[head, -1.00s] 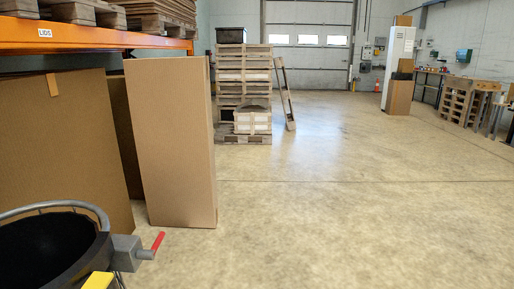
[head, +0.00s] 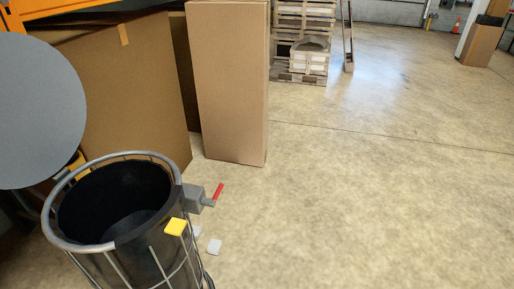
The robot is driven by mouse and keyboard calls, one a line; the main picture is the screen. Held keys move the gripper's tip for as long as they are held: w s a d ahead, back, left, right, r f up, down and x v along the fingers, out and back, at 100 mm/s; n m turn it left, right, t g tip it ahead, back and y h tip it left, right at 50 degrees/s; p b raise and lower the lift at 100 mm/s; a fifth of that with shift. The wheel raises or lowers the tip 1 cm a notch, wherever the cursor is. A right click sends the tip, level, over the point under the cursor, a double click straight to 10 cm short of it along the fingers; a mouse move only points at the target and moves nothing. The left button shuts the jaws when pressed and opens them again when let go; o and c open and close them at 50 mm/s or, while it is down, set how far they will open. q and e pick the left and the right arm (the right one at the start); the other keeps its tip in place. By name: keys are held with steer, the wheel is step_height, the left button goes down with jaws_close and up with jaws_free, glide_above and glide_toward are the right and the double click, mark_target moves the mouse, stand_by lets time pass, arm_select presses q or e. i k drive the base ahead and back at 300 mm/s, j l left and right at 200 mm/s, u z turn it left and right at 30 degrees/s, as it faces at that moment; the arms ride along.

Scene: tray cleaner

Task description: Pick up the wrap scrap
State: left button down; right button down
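A small pale scrap (head: 214,246) lies flat on the concrete floor, just right of the foot of a black bin. A second pale bit (head: 196,231) shows beside it, partly hidden behind the bin's frame. I cannot tell for certain which of them is the wrap scrap, or whether they are wrap. Neither of my grippers is in view.
The round black bin (head: 152,243) in a metal wire frame stands at the lower left, with a red-handled lever (head: 217,195) and yellow tab (head: 175,227). A grey disc (head: 40,110) is beside it. Tall cardboard boxes (head: 230,85) stand behind. Floor to the right is clear.

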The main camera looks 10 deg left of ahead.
mark_target(214, 245)
steer(key=u, duration=0.6)
steer(key=i+l+u, duration=0.15)
steer(key=u, duration=0.3)
steer(key=i+l+u, duration=0.1)
steer(key=l+u, duration=0.15)
steer(key=u, duration=0.2)
steer(key=i+l+u, duration=0.1)
steer(key=l+u, duration=0.15)
steer(key=u, duration=0.2)
steer(key=l+u, duration=0.25)
steer(key=u, duration=0.2)
